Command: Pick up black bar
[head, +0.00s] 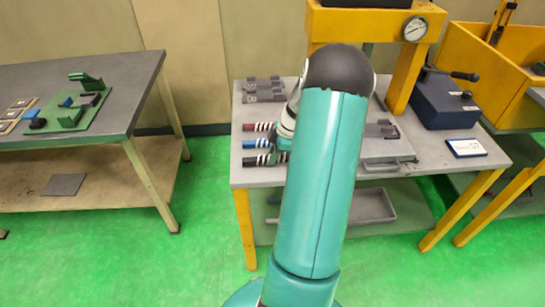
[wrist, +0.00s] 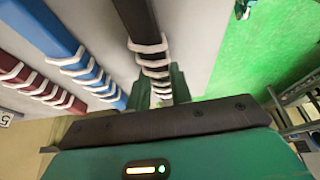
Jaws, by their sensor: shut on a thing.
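The black bar (wrist: 138,20) has white bands along part of its length. In the wrist view it runs from the top edge down between the two green fingers of my gripper (wrist: 161,82). The fingers are shut on its banded part. In the head view the black bar (head: 255,160) shows at the left front of the grey workbench (head: 240,178). There my arm covers most of the gripper and the bar's right part. I cannot tell whether the bar touches the bench top.
A blue bar (wrist: 88,66) and a red bar (wrist: 28,80), also banded, lie beside the black bar. A yellow press frame (head: 402,75) and a dark blue box (head: 445,98) stand on the bench. Another table (head: 95,75) is at the left, with green floor between.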

